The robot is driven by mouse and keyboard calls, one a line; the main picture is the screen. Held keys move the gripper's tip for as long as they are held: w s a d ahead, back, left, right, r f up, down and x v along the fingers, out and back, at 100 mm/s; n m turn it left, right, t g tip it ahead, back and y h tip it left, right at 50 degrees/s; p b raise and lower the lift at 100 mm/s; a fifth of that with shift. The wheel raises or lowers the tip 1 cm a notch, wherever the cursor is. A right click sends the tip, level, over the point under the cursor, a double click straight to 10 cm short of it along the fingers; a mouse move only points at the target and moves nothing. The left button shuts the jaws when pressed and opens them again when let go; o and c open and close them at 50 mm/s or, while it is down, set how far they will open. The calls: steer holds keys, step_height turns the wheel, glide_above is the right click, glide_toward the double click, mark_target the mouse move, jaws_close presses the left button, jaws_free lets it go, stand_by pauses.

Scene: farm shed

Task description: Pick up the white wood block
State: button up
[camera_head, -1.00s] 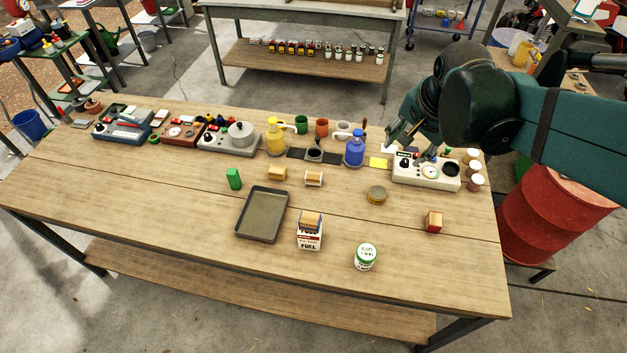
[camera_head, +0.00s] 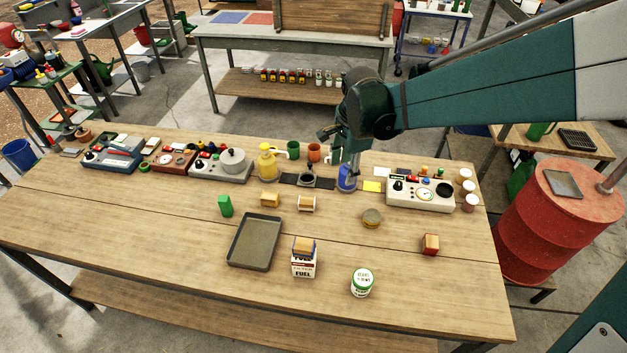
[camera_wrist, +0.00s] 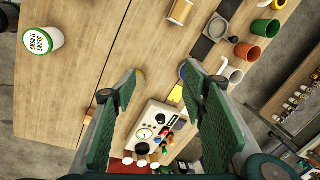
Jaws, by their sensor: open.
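A small wood-coloured block with white ends, seemingly the white wood block (camera_head: 307,204), lies on the workbench right of a tan block (camera_head: 269,199) and behind the grey tray. In the wrist view, the white-ended block (camera_wrist: 181,11) shows at the top edge.
Bottles, cups and a white meter box (camera_head: 419,194) line the back. The bench's left front is clear.

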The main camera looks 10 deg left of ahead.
mark_target(307, 200)
steer(key=w+a+f+m, duration=0.1)
steer(key=a+f, duration=0.3)
steer(key=f, duration=0.1)
steer(key=w+a+f+m+g+b, duration=0.1)
steer(key=a+f+m, duration=0.1)
steer(key=a+f, duration=0.2)
steer(key=w+a+f+m, duration=0.1)
steer(key=a+f, duration=0.4)
steer(key=f, duration=0.1)
steer(key=shift+w+f+m+g+h+b, duration=0.3)
steer(key=shift+w+f+m+g+h, duration=0.05)
steer(key=shift+f+m+g+h, duration=0.05)
steer(key=shift+f, duration=1.25)
steer(key=shift+f, duration=0.15)
steer(key=shift+d+f, duration=0.1)
steer(key=shift+f, duration=2.4)
steer(key=c, duration=1)
